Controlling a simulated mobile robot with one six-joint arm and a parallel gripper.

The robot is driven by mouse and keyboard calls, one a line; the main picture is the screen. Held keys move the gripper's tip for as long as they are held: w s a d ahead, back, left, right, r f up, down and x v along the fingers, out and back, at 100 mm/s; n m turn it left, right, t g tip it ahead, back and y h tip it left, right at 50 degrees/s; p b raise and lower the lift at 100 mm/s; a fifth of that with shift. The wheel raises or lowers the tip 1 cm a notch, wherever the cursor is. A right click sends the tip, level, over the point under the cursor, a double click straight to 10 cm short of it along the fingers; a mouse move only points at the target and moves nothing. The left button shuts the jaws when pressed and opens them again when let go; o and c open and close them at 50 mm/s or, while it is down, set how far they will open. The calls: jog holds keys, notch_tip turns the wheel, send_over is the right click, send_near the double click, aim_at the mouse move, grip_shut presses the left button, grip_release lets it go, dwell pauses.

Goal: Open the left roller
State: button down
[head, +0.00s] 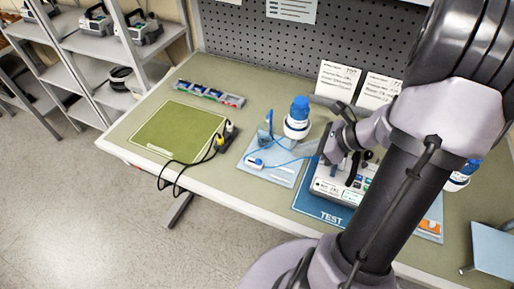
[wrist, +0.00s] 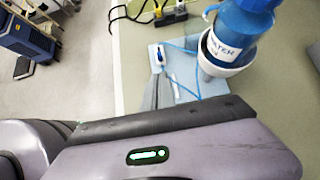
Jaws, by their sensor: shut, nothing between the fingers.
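The left roller clamp (head: 255,162), a small white body with a blue part, lies on the light blue left mat (head: 284,175) with blue tubing running from it. In the wrist view the same clamp (wrist: 158,54) shows just beyond the tips of my gripper (wrist: 160,78). The grey fingers are together with nothing between them. I cannot tell whether the tips touch the clamp. In the head view my arm hides much of the gripper and the pump (head: 335,186) on the TEST mat (head: 331,216).
A blue-capped water bottle (head: 299,108) in a white holder stands close behind the clamp; it also shows in the wrist view (wrist: 240,32).

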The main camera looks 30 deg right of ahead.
jog(key=b, duration=0.6)
send_near(257, 160)
jog(key=x, duration=0.5)
jog(key=shift+s+d+f, duration=0.1)
jog(key=shift+d+f, duration=0.1)
jog(key=shift+f, duration=0.35)
jog(key=shift+w+a+f, duration=0.15)
jog(key=shift+w+a, duration=0.05)
jog(key=shift+w, duration=0.05)
jog(key=w+a, duration=0.2)
jog(key=shift+w+a, duration=0.1)
jog(key=shift+w, duration=0.25)
